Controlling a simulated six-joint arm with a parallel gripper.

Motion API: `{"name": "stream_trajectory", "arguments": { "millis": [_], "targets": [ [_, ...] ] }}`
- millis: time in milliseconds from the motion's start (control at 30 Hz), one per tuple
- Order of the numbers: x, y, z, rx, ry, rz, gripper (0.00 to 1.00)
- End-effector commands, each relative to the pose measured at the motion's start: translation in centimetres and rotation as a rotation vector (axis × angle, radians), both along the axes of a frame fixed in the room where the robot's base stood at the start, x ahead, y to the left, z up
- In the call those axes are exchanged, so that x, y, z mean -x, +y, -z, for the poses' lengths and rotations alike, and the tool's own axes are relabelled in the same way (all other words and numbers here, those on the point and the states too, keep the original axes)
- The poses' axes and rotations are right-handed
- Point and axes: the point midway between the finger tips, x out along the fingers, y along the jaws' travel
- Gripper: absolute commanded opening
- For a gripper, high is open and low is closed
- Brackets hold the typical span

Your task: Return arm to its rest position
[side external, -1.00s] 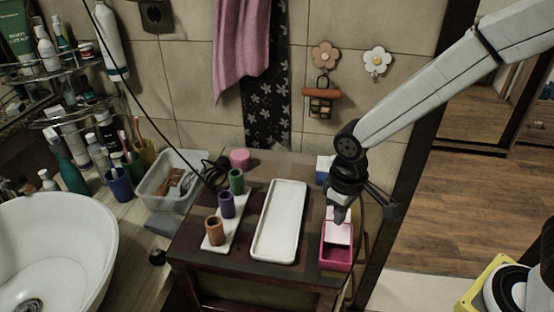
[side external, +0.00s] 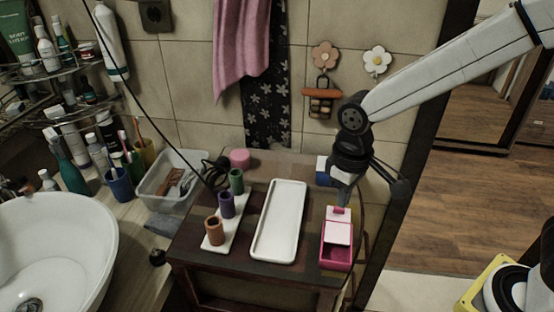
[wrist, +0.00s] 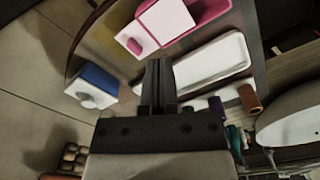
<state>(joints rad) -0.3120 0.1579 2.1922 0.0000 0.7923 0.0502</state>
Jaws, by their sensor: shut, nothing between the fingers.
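My gripper (side external: 343,200) is shut and empty. It points down above the back end of the pink box at the right side of the small dark table. In the wrist view my gripper (wrist: 158,70) shows its two fingers together with nothing between them. The pink box (side external: 337,262) has a white and pink lid part (side external: 338,232) on its top, leaving the front part of the box open. The box also shows in the wrist view (wrist: 208,12), beyond the fingertips and apart from them.
A white tray (side external: 278,252) lies mid-table. Orange, purple and green cups (side external: 226,205) stand on a white strip to its left. A blue and white box (side external: 323,172) is behind the pink box. A basin (side external: 60,245) is at left. Air above the table is mostly clear.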

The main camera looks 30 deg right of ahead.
Motion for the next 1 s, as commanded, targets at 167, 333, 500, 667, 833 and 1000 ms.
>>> {"name": "stream_trajectory", "arguments": {
  "millis": [167, 333, 500, 667, 833, 1000],
  "targets": [
    [0.0, 0.0, 0.0, 0.000, 0.000, 0.000, 0.00],
    [0.0, -0.2, 0.0, -0.001, -0.005, 0.005, 0.00],
    [0.4, -2.0, 0.7, -0.011, -0.035, 0.047, 0.00],
    [1.5, -5.3, 1.8, -0.023, -0.098, 0.123, 0.00],
    [3.1, -8.5, 3.0, -0.030, -0.175, 0.207, 0.00],
    [4.2, -10.3, 3.6, -0.031, -0.224, 0.254, 0.00]
  ]
}}
